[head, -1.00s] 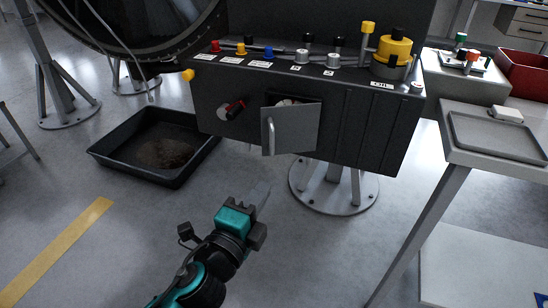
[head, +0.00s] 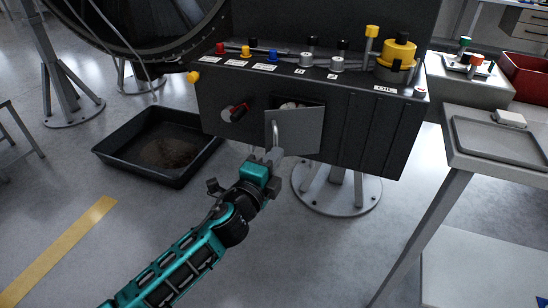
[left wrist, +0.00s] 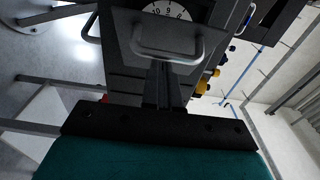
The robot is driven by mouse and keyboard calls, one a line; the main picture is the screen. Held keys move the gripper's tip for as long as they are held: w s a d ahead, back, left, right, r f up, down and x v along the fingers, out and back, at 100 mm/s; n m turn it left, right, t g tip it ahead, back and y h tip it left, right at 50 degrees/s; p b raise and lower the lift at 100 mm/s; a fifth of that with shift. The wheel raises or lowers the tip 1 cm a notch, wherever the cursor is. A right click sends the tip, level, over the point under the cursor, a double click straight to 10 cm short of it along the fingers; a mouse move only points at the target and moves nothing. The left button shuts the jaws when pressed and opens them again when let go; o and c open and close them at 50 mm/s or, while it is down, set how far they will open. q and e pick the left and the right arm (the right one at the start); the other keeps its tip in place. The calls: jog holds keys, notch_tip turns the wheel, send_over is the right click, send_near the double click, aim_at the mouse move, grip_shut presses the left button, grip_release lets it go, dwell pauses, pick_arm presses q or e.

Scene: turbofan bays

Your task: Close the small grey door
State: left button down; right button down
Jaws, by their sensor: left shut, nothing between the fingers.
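The small grey door (head: 300,132) stands partly open on the front of the dark cabinet (head: 375,125). A strip of the opening shows above it, with something pale inside. Its light bar handle (head: 276,133) is on its left side. My left gripper (head: 273,154) is shut and empty at the lower left of the door, close under the handle. In the left wrist view the shut fingers (left wrist: 160,75) point at the handle (left wrist: 166,50), with a numbered dial (left wrist: 166,9) beyond. I cannot tell whether they touch the door. My right gripper is not in view.
Coloured knobs and a yellow cylinder (head: 396,55) stand on the cabinet top. A black tray (head: 135,172) lies on the floor at left. A grey table (head: 500,160) stands at right. The floor in front is clear.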

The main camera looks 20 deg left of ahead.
aim_at(268, 139)
pick_arm(q)
jog(key=shift+a, duration=0.1)
jog(key=w+a+m+h, duration=0.1)
jog(key=h, duration=0.1)
jog(key=w+a+m+g+h, duration=0.1)
jog(key=w+a+m+h, duration=0.1)
jog(key=w+a+m+g+h, duration=0.1)
jog(key=h, duration=0.2)
jog(key=shift+w+a+m, duration=0.15)
jog(key=shift+a+m, duration=0.15)
jog(key=shift+a, duration=0.05)
jog(key=shift+w+a, duration=0.25)
jog(key=shift+w, duration=0.2)
jog(key=shift+w+a, duration=0.2)
jog(key=shift+w, duration=0.25)
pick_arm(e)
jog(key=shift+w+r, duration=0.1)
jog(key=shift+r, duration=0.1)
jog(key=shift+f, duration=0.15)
